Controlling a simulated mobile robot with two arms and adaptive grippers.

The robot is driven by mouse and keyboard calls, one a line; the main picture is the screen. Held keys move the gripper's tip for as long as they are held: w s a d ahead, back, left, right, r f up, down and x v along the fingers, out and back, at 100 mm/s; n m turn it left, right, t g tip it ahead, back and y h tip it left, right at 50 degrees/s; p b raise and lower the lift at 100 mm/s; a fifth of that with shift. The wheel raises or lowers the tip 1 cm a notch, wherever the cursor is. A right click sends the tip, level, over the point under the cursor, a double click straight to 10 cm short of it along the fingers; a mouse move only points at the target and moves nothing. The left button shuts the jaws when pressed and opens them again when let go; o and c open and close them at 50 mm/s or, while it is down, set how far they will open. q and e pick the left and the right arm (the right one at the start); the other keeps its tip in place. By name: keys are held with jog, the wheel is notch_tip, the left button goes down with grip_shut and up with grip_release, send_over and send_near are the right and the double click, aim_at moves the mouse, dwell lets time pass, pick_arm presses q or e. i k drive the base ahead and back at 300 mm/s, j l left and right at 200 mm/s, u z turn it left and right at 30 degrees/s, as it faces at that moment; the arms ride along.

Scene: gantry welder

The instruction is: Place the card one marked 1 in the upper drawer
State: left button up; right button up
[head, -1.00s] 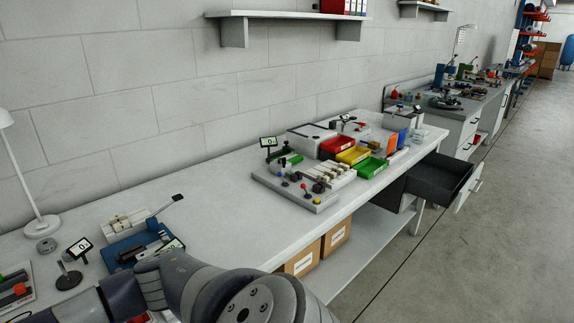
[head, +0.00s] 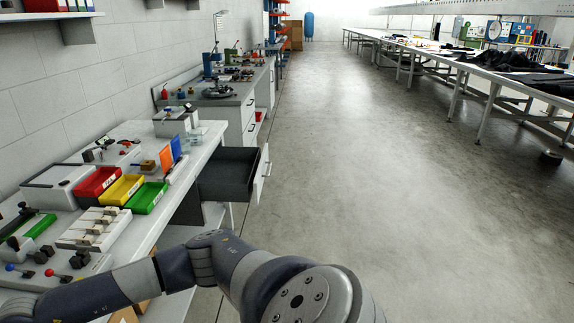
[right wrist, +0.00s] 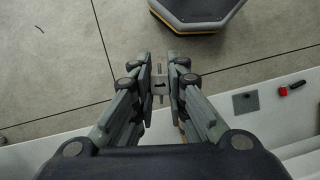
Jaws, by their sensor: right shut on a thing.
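An open drawer (head: 227,168) sticks out from under the far end of the near bench, dark inside, with a pale front panel (head: 262,172) turned to the aisle. Its inside looks empty. My right gripper (right wrist: 159,85) is shut on a small thin grey piece (right wrist: 158,88) between its fingertips, near the bench edge and over the floor in the right wrist view. No mark 1 can be read on the piece, so I cannot tell whether it is the card. Neither gripper shows in the head view; an arm of mine crosses its bottom.
Red (head: 97,184), yellow (head: 122,189) and green (head: 147,197) bins stand on the bench, with an orange upright piece (head: 165,159) behind them. A grey bench (head: 222,108) stands beyond the drawer. The aisle floor (head: 360,190) to the right is clear.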

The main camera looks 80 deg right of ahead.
aim_at(226, 181)
jog(key=i+l+z, duration=0.25)
jog(key=l, duration=0.3)
jog(key=i+l+z, duration=0.2)
jog(key=l, duration=0.35)
jog(key=i+l+z, duration=0.25)
jog(key=l, duration=0.25)
jog(key=i+l+z, duration=0.25)
jog(key=l, duration=0.2)
jog(key=i+l, duration=1.15)
jog(key=i+j, duration=0.1)
jog(key=j, duration=0.4)
